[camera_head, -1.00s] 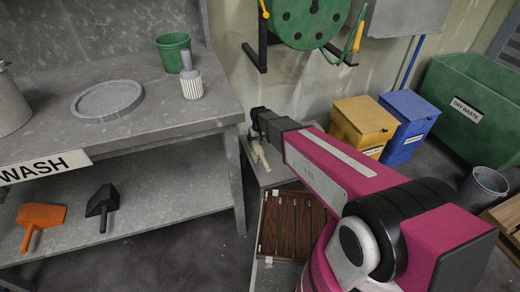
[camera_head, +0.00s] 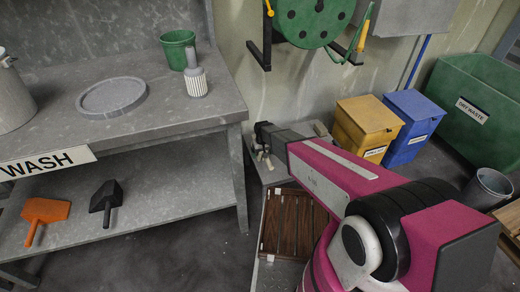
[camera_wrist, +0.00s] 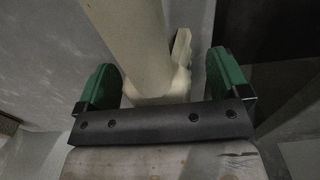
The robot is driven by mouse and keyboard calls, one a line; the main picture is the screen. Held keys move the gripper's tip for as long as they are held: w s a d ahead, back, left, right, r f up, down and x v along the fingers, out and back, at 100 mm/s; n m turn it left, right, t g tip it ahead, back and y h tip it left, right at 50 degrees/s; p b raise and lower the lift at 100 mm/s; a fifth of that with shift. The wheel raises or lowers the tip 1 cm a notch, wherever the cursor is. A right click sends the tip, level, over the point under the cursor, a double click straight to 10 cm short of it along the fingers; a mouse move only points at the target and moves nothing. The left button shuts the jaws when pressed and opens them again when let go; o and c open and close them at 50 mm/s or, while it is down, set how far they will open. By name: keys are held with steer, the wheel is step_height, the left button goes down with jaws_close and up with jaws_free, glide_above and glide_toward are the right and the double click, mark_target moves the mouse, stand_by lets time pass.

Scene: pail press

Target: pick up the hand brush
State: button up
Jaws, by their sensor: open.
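My gripper shows in the wrist view (camera_wrist: 163,82) with two green fingertips spread apart. A pale cream piece with a thick round shaft (camera_wrist: 132,40) stands between and beyond the fingers; I cannot tell whether it touches them. It may be the hand brush, but its full shape is hidden. In the head view, my gripper (camera_head: 262,150) is low over a narrow grey stand, at small cream parts partly hidden by the dark wrist. A grey-handled piece with a white ribbed base (camera_head: 196,82) stands upright on the wash bench, away from my gripper; it too looks brush-like.
The wash bench (camera_head: 150,122) holds a green pail (camera_head: 178,50) and a round grey tray (camera_head: 111,97). An orange scoop (camera_head: 46,211) and a black scoop (camera_head: 106,200) lie on its lower shelf. Yellow (camera_head: 366,127) and blue (camera_head: 412,125) bins stand behind my arm.

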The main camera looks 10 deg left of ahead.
steer(key=shift+c, duration=0.3)
steer(key=c, duration=1.1)
steer(key=shift+o, duration=0.3)
steer(key=shift+r, duration=0.15)
steer(key=shift+r, duration=0.5)
steer(key=r, duration=0.1)
steer(key=s+r, duration=0.1)
steer(key=r, duration=0.2)
steer(key=shift+s+a, duration=0.15)
steer(key=shift+s, duration=0.2)
steer(key=s+a+r, duration=0.2)
steer(key=s+r, duration=0.4)
steer(key=s, duration=0.3)
steer(key=shift+s+a, duration=0.3)
